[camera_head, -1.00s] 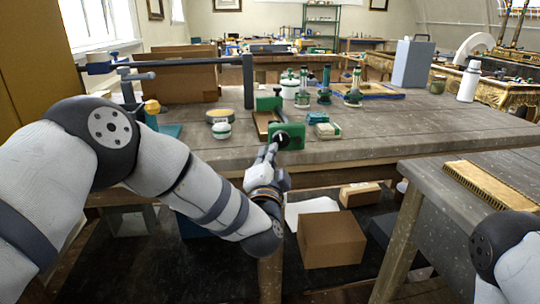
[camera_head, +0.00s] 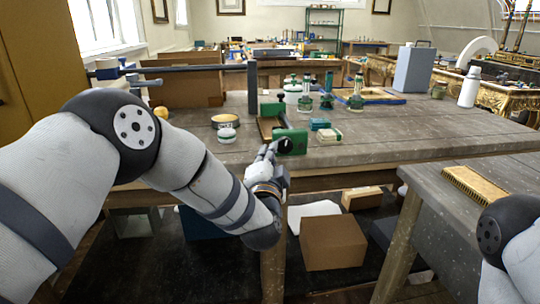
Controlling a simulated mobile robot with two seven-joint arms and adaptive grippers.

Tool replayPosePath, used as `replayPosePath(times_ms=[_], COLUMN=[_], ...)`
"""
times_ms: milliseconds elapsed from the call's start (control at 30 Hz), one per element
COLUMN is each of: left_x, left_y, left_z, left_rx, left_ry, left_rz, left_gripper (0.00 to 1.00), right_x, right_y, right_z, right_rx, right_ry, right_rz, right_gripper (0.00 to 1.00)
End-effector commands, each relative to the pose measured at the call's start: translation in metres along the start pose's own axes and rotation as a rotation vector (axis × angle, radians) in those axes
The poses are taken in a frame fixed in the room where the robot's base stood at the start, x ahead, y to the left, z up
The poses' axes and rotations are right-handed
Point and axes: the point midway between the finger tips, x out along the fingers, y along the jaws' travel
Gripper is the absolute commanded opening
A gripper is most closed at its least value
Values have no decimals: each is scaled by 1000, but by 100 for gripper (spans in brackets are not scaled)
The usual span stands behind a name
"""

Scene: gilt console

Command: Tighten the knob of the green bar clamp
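The green bar clamp (camera_head: 294,136) sits at the front edge of the grey worktable, with a green jaw behind a brown block (camera_head: 266,128) and a green body at the near side. Its dark round knob (camera_head: 286,145) faces me. My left gripper (camera_head: 268,151) is just left of and below the knob, its fingertips close to it. I cannot tell whether they touch it, and the finger gap is too small to make out. Of my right arm only grey links show at the lower right; its gripper is out of view.
A second table with a brush (camera_head: 475,184) is at right. A cardboard box (camera_head: 333,242) sits below.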

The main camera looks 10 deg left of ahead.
Motion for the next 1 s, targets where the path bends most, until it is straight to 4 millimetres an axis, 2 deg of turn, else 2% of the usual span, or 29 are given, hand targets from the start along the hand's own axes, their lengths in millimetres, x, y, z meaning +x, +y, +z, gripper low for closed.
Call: replayPosePath(times_ms=[700,1000], left_x=[-3,-45], left_y=[-4,-2], left_z=[5,-5], left_rx=[1,0], left_ry=[3,3], left_rz=[2,7], left_gripper=[0,0], right_x=[-6,-7], right_y=[0,0], right_z=[-5,-6], right_rx=[0,0], right_ry=[23,26], right_rz=[-1,-1], right_gripper=[54,54])
